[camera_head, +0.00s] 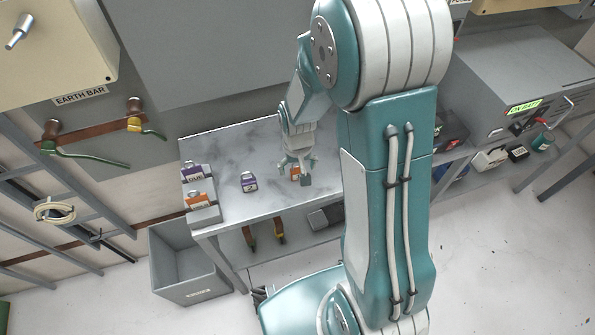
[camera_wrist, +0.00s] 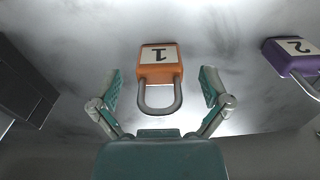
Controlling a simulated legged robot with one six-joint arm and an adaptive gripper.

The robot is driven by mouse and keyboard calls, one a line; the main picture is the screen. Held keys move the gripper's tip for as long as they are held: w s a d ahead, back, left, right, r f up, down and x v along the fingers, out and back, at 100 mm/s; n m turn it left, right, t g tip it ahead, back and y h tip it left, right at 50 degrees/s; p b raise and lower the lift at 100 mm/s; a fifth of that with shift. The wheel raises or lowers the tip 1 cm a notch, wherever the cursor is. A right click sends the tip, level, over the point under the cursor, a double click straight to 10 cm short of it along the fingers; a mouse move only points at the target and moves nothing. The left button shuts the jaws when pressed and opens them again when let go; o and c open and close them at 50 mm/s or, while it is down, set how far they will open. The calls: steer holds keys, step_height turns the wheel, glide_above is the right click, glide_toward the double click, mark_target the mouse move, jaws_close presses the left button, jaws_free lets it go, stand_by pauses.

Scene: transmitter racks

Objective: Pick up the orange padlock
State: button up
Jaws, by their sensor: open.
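The orange padlock (camera_wrist: 159,66) lies on the grey metal table, with a white label reading 1 and its grey shackle toward my gripper in the wrist view. My gripper (camera_wrist: 161,88) is open, with one finger on each side of the padlock and visible gaps between the fingers and it. In the head view my gripper (camera_head: 299,172) is low over the table and partly hides the orange padlock (camera_head: 295,172). A purple padlock (camera_wrist: 293,58) labelled 2 lies to the right in the wrist view; it also shows in the head view (camera_head: 249,182).
Purple (camera_head: 193,173) and orange (camera_head: 199,200) labelled holders stand at the table's left edge. A grey bin (camera_head: 183,263) is on the floor at left. A dark box (camera_wrist: 24,85) is at left in the wrist view. The grey tabletop (camera_head: 235,145) is otherwise largely clear.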

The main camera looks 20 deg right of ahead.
steer(key=shift+f, duration=0.55)
steer(key=c, duration=1.3)
